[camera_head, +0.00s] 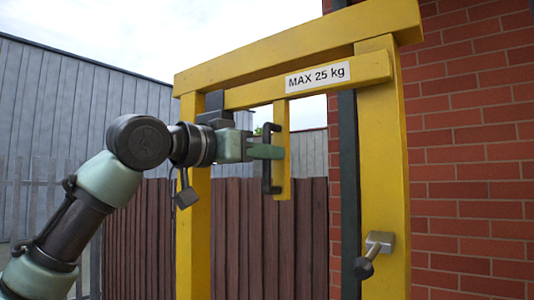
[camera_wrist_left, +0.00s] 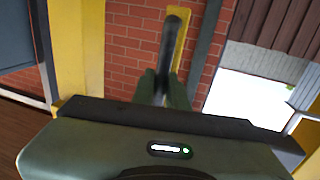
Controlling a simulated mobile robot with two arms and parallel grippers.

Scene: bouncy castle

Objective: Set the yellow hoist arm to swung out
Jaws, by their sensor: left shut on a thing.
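The yellow hoist arm (camera_head: 262,92) is a beam labelled "MAX 25 kg", lying across the frame just under and roughly parallel to the top beam. A short yellow upright (camera_head: 281,115) hangs from it and carries a black bar handle (camera_head: 267,183). My left gripper (camera_head: 268,152) is shut on the black handle, around its middle. In the left wrist view, the handle (camera_wrist_left: 172,42) rises between the fingers of my left gripper (camera_wrist_left: 163,90). My right gripper is not in view.
The yellow frame's left post (camera_head: 192,235) stands close behind my left wrist. The right post (camera_head: 383,150) bears a grey knob or lever (camera_head: 375,252). A red brick wall (camera_head: 465,170) is at the right, a brown plank fence (camera_head: 240,240) behind.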

